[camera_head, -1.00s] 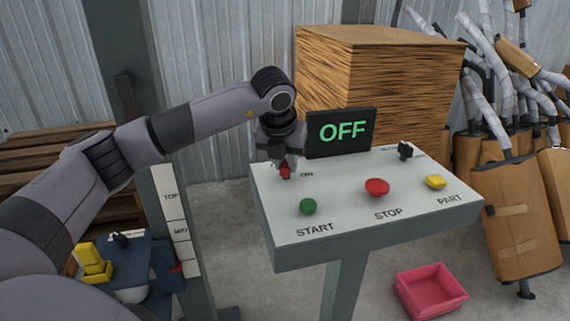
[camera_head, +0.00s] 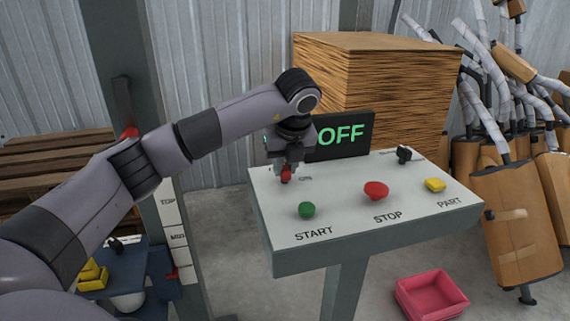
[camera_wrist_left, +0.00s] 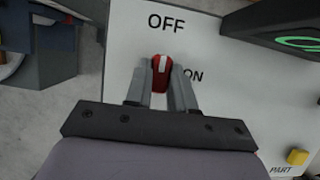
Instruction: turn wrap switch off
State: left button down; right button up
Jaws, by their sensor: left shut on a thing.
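The wrap switch is a red knob with a white mark (camera_wrist_left: 160,70) on the panel's top left. In the left wrist view it sits between the printed words OFF and ON, and its white mark points up toward OFF. My left gripper (camera_wrist_left: 160,80) is shut on it, one finger on each side. In the head view the gripper (camera_head: 286,172) reaches down onto the red knob (camera_head: 286,177), which is partly hidden. The black display (camera_head: 345,136) reads OFF in green. My right gripper is not in view.
The control panel (camera_head: 330,228) also carries a green START button (camera_head: 307,210), a red STOP button (camera_head: 376,191), a yellow PART button (camera_head: 435,185) and a black switch (camera_head: 404,154). A cardboard stack (camera_head: 385,90) stands behind. A pink bin (camera_head: 432,296) is on the floor.

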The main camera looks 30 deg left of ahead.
pick_arm(q)
jog(key=shift+s+f, duration=0.15)
jog(key=shift+f, duration=0.15)
jog(key=c, duration=1)
grip_release()
jog(key=shift+o, duration=0.2)
jog(key=shift+r, duration=0.15)
jog(key=shift+d+r, duration=0.1)
jog(key=shift+r, duration=0.25)
jog(key=v, duration=0.6)
jog(key=shift+r, duration=0.2)
jog(key=shift+d, duration=0.1)
